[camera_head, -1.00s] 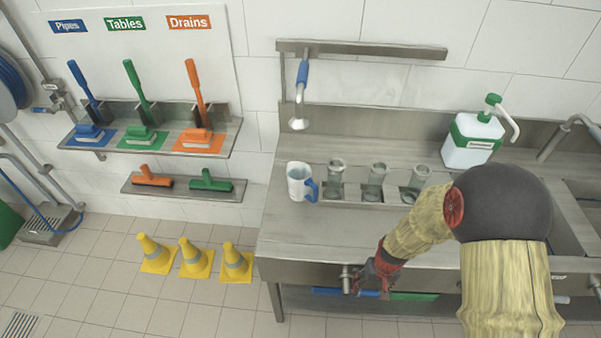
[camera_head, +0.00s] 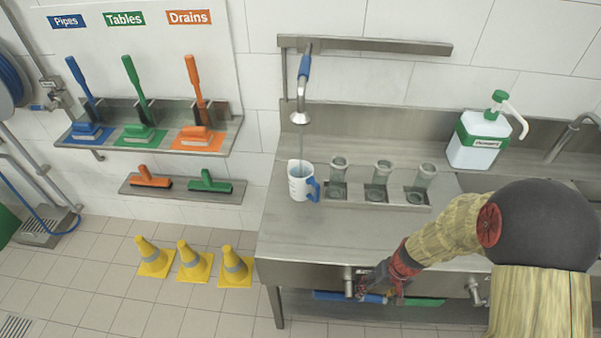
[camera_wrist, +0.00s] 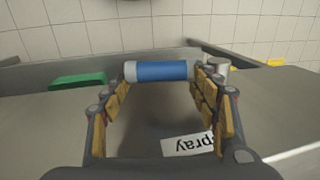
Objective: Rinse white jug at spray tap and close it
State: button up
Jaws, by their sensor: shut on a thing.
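The white jug (camera_head: 301,184) with a blue handle stands upright on the steel counter at its left end, directly below the spray tap (camera_head: 301,115). A thin stream of water runs from the tap head down into the jug. My gripper (camera_head: 380,291) is at the counter's front edge, beside a metal valve. In the wrist view my gripper (camera_wrist: 162,78) is shut on a blue valve handle (camera_wrist: 160,71) that lies crosswise between the fingers. A "Spray" label (camera_wrist: 188,145), partly hidden, is below it.
Several clear glass vessels (camera_head: 382,178) stand in a recess right of the jug. A white and green pump bottle (camera_head: 480,140) stands further right. Another valve (camera_head: 474,290) is right of my gripper. Yellow cones (camera_head: 193,260) stand on the floor at the left.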

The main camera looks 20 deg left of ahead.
jog(key=shift+s+f+y+b, duration=0.1)
jog(key=shift+f+y+b, duration=0.45)
jog(key=shift+b, duration=1.7)
